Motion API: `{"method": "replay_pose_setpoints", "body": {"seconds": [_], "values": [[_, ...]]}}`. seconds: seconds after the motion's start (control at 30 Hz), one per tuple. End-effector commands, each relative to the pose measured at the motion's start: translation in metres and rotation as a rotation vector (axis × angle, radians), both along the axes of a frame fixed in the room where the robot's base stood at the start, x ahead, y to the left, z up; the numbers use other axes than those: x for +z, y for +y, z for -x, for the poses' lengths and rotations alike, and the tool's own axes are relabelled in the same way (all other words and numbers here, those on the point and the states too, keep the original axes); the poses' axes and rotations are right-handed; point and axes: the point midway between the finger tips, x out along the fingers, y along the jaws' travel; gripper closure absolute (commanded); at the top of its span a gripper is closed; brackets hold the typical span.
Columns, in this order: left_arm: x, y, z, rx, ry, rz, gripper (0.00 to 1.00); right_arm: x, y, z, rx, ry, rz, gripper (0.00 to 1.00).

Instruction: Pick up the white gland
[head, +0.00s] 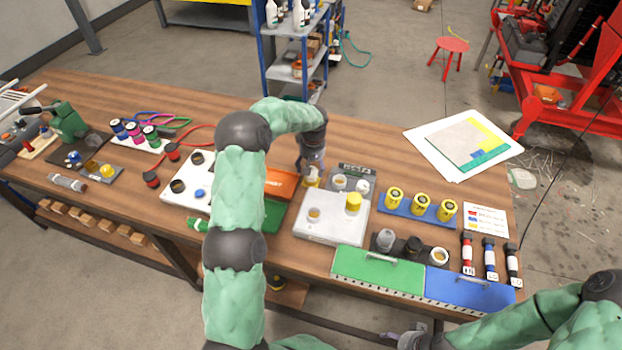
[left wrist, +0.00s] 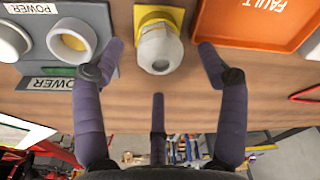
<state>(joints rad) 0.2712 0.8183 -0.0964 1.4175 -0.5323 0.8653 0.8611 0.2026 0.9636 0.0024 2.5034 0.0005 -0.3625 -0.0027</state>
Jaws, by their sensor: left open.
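A white gland (left wrist: 158,50) with a hexagonal body and rounded end stands against a yellow piece (left wrist: 158,17) in the left wrist view. My left gripper (left wrist: 160,66) is open, with two fingers spread to either side of the gland and a third below it in the picture. No finger visibly touches it. In the head view my left gripper (head: 313,164) hangs over the table, just above a small yellow piece (head: 311,178); the gland is hard to make out there. My right gripper (head: 403,339) shows partly at the bottom edge, its fingers unclear.
A grey POWER holder (head: 357,170) with white round parts stands close on the right. An orange FAULT tray (head: 281,183) is close on the left. A white box (head: 328,230) with round parts lies in front. Bare wood (head: 370,140) shows behind.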

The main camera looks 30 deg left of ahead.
Motion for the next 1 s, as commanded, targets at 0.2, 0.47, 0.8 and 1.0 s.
{"method": "replay_pose_setpoints", "body": {"seconds": [0.2,0.47,0.8,1.0], "values": [[-0.03,0.002,-0.001,0.0,0.0,0.001,0.26,-0.008,0.0,0.0,0.0,0.0,0.0,0.27],[-0.03,0.002,-0.002,0.0,-0.001,0.001,0.32,-0.007,0.0,0.0,0.0,0.0,0.0,0.27],[-0.03,0.003,-0.002,0.0,-0.001,0.001,0.92,-0.007,0.0,0.0,0.0,0.0,0.0,0.27],[-0.03,0.003,-0.002,0.0,-0.001,0.001,0.92,-0.007,0.0,0.0,0.0,0.0,0.0,0.27]]}}
